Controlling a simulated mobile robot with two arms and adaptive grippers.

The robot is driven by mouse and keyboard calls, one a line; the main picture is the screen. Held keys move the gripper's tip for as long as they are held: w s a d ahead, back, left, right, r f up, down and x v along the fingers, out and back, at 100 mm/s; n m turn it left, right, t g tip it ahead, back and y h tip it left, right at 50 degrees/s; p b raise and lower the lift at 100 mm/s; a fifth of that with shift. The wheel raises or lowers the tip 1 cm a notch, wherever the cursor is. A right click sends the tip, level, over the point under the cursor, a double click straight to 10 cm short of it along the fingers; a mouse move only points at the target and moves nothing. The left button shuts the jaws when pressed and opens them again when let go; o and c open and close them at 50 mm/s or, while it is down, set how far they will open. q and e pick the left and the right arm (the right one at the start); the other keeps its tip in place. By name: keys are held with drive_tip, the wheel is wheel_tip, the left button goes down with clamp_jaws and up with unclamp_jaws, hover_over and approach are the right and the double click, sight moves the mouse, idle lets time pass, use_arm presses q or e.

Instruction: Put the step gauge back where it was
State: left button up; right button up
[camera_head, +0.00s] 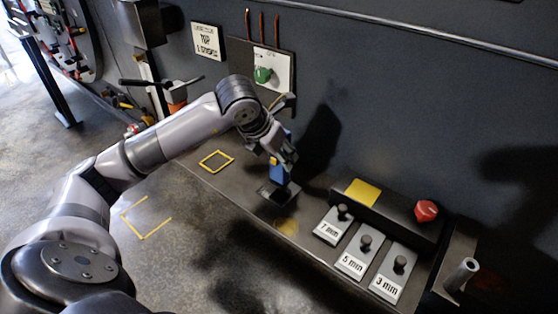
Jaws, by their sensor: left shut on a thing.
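My left gripper (275,152) is shut on a blue upright block (279,174), which looks to be the step gauge. A small yellow part shows at the block's upper left side. The block is over a dark square plate (279,195) on the bench; I cannot tell whether they touch or are one piece. A yellow square outline (216,153) on the bench is empty, to the left of the block. My right gripper is not in view.
Grey plates with black knobs, marked 7 mm (330,232), 5 mm (352,264) and 3 mm (386,287), lie at the right. Behind them are a yellow pad (362,192) and a red button (426,211). A round yellow mark (286,227) lies bare near the front edge.

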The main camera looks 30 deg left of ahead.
sight(280, 178)
use_arm(q)
drive_tip(key=shift+f, duration=1.3)
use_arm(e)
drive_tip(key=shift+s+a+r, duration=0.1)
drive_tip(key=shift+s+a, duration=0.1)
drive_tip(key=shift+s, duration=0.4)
use_arm(q)
drive_tip(key=shift+f, duration=0.15)
drive_tip(key=o, duration=1.3)
drive_tip(key=shift+o, duration=0.2)
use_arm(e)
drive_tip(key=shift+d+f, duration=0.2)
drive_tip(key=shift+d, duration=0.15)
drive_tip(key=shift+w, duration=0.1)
